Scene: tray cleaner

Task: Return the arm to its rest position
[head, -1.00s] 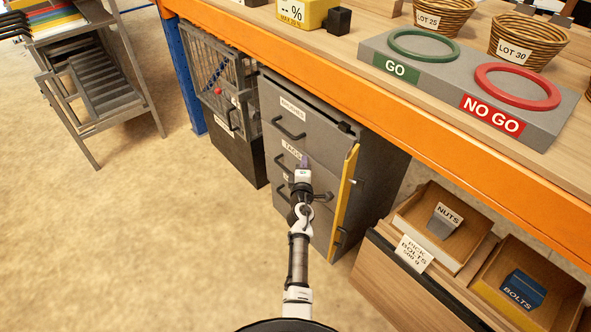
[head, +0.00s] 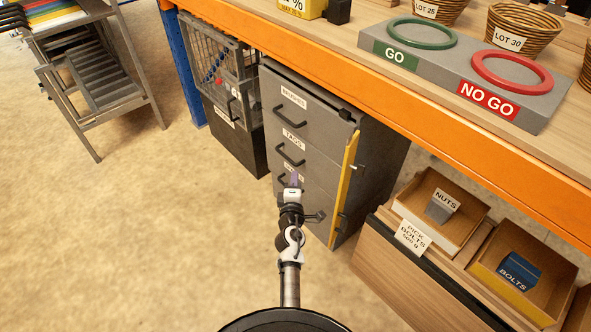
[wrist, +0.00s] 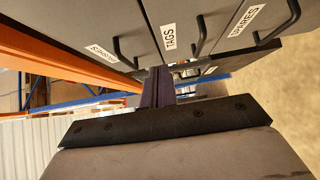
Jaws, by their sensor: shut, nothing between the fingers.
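My arm reaches forward from the bottom of the head view, and my gripper (head: 294,180) is in front of the lower drawers of a grey drawer cabinet (head: 375,180). In the wrist view my gripper (wrist: 158,88) is shut and empty, its dark fingers together. The cabinet has drawers labelled TAGS (wrist: 170,38) and SPARES (wrist: 245,20), with dark handles; they look closed. In the head view my gripper covers part of a lower drawer's front and label. I cannot tell the exact gap between my fingertips and the cabinet.
A yellow bar (head: 344,190) runs down the cabinet's right edge. A mesh cage (head: 215,70) stands to the left under the orange bench edge (head: 430,115). Nuts (head: 440,207) and bolts (head: 519,274) bins sit at the right. The floor at left is open.

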